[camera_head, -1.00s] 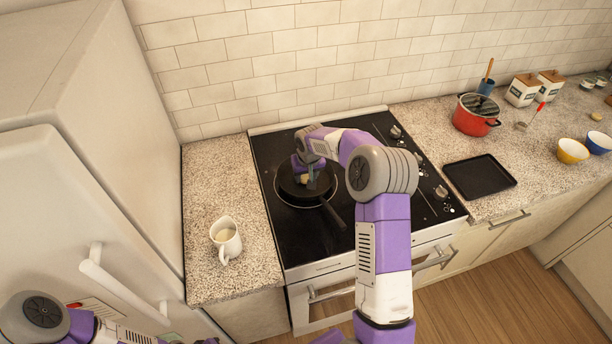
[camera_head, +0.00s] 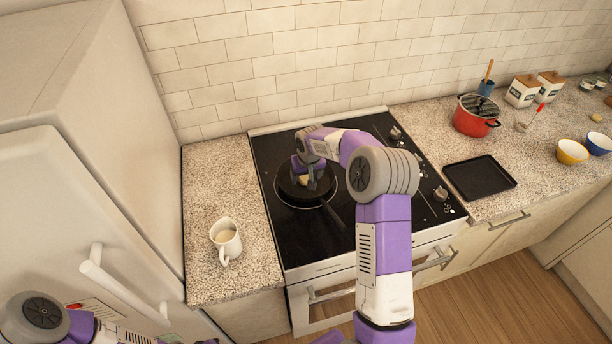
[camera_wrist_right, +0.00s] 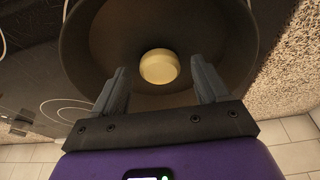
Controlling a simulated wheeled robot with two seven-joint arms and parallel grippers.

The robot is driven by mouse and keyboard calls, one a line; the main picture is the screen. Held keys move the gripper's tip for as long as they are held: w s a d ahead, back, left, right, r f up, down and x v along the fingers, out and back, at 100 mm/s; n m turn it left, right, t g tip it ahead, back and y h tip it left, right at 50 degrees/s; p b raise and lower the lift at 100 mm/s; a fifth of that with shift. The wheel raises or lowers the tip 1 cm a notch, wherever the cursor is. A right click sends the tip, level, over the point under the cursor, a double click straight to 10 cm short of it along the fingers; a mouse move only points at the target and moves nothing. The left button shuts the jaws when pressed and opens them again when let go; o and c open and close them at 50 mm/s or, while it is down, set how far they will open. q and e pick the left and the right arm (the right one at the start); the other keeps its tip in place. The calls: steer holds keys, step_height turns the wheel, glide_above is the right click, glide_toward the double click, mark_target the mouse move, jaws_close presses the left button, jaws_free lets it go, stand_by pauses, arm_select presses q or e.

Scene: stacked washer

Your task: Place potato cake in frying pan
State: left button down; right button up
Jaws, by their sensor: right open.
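The potato cake (camera_wrist_right: 160,67), a small pale yellow round piece, lies inside the black frying pan (camera_wrist_right: 98,40). The pan also shows in the head view, on the left part of the stove, with its handle (camera_head: 333,214) toward the lower right. My right gripper (camera_head: 305,184) is over the pan, pointing down. In the wrist view its two fingers (camera_wrist_right: 162,82) are spread apart, with clear gaps on both sides of the cake. My left arm (camera_head: 45,318) shows at the lower left; its gripper is out of view.
The black stove (camera_head: 275,238) has knobs along its right side. A white jug (camera_head: 226,241) stands on the left counter. On the right counter are a black tray (camera_head: 480,178), a red pot (camera_head: 474,119) and two bowls. The fridge (camera_head: 75,215) stands at far left.

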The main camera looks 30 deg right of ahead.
steer(key=p+v, duration=0.1)
steer(key=v, duration=1)
steer(key=shift+s+r, duration=0.15)
steer(key=shift+r, duration=0.15)
